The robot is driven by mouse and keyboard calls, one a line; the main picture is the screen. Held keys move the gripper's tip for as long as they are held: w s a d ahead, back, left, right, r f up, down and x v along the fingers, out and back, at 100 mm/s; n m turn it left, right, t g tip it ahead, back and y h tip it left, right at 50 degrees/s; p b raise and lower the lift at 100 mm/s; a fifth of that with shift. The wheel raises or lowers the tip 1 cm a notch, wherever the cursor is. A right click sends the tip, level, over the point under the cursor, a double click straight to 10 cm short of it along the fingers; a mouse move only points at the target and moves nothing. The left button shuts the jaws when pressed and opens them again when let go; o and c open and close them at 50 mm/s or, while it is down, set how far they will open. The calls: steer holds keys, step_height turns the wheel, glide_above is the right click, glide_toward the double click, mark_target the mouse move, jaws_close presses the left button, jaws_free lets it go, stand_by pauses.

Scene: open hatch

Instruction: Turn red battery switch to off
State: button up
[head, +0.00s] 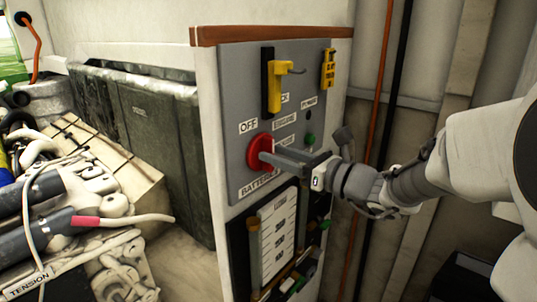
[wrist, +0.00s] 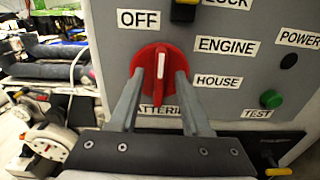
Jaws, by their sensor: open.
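The red battery switch (head: 256,152) is a round knob on the grey panel, with a raised grip. In the wrist view the switch (wrist: 145,62) has its grip close to upright, with a white mark on it. The OFF label (wrist: 139,19) is above and left of it; ENGINE and HOUSE are to its right, and a partly hidden BATTERIES label is below. My gripper (wrist: 161,74) is open, with one finger on each side of the grip. I cannot tell whether they touch it. In the head view my gripper (head: 274,158) reaches the switch from the right.
A yellow lever (head: 274,85) is above the switch, and a green TEST button (wrist: 271,99) is to its right. A dark breaker panel (head: 243,255) is below. Cables and clutter (head: 60,220) fill the left; orange and black pipes run behind my arm.

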steer(key=v, duration=0.9)
steer(key=shift+p, duration=0.45)
stand_by(1.1)
